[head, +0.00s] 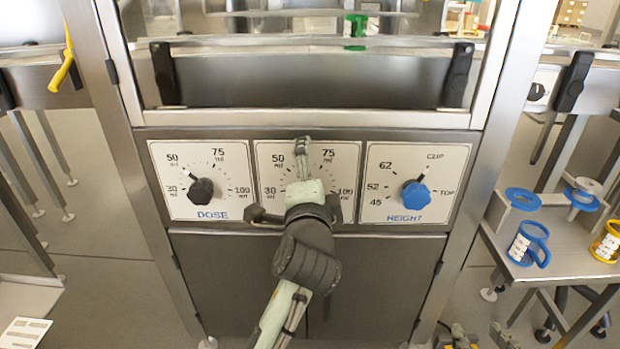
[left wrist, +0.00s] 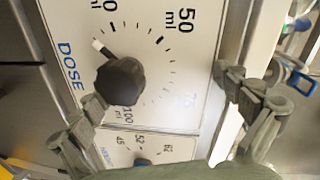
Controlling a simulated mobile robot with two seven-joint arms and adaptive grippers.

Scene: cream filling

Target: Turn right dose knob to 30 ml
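The right dose knob, black with a white pointer, shows in the left wrist view (left wrist: 121,80). In that view its pointer aims up and left, towards the low end of the scale; the 30 ml label is cut off there. In the head view its dose panel (head: 345,160) is the middle one, and my arm hides the knob. My left gripper (head: 297,210) is spread wide in front of this panel, one finger on each side of the knob, apart from it and empty. My right gripper (head: 482,338) peeks in at the bottom edge, fingertips apart.
The left dose knob (head: 201,191) is on the left panel. The blue height knob (head: 416,195) is close on the right. Black handles (head: 458,75) sit above. A side table (head: 560,250) at right holds blue and yellow mugs.

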